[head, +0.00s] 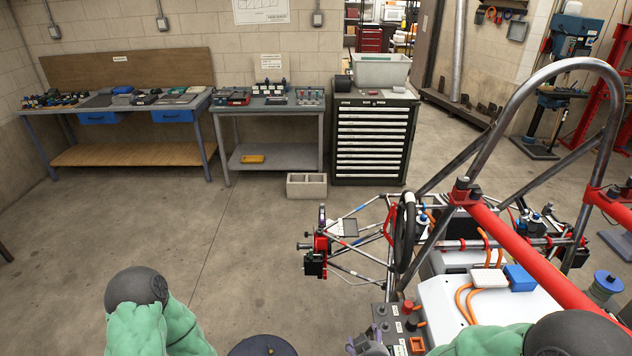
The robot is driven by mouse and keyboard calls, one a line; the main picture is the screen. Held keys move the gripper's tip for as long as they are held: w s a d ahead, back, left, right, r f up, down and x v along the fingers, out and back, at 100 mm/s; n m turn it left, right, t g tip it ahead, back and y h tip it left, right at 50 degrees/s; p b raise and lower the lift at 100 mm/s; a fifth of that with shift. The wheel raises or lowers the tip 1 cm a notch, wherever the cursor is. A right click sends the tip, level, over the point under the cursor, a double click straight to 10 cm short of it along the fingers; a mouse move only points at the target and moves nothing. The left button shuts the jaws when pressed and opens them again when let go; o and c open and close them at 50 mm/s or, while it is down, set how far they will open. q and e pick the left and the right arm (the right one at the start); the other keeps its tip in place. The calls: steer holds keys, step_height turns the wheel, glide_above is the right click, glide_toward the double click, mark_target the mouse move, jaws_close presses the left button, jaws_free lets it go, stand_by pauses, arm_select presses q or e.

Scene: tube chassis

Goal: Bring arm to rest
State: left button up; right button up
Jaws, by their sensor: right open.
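My right arm (490,341), in a green sleeve, comes in at the bottom right of the head view. Its gripper (366,346) shows only in part at the bottom edge. It is open, beside a grey control box (392,326) with knobs and buttons. I cannot tell whether it touches the box. My left arm (140,325), also green-sleeved with a dark joint, is bent at the bottom left. My left gripper is out of the picture.
A tube chassis (539,259) with red and grey tubes, a steering wheel (405,238) and a white battery case (481,302) fills the right side. Two workbenches (142,154) and a drawer cabinet (369,140) line the back wall. The floor (170,226) at left and middle is clear.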

steer(key=s+a+f+g+y+b, duration=0.1)
steer(key=s+f+g+b, duration=0.2)
steer(key=f, duration=0.8)
steer(key=s+a+f+m+g+y+b, duration=0.1)
steer(key=s+f+g+y+b, duration=0.1)
steer(key=s+f, duration=0.5)
steer(key=s+f+m+g+y+b, duration=0.1)
steer(key=s+f+g+b, duration=0.4)
steer(key=f, duration=1.1)
steer(key=shift+a+f+b, duration=0.25)
steer(key=shift+a+b, duration=0.15)
steer(key=shift+b, duration=0.25)
steer(key=shift+w, duration=0.1)
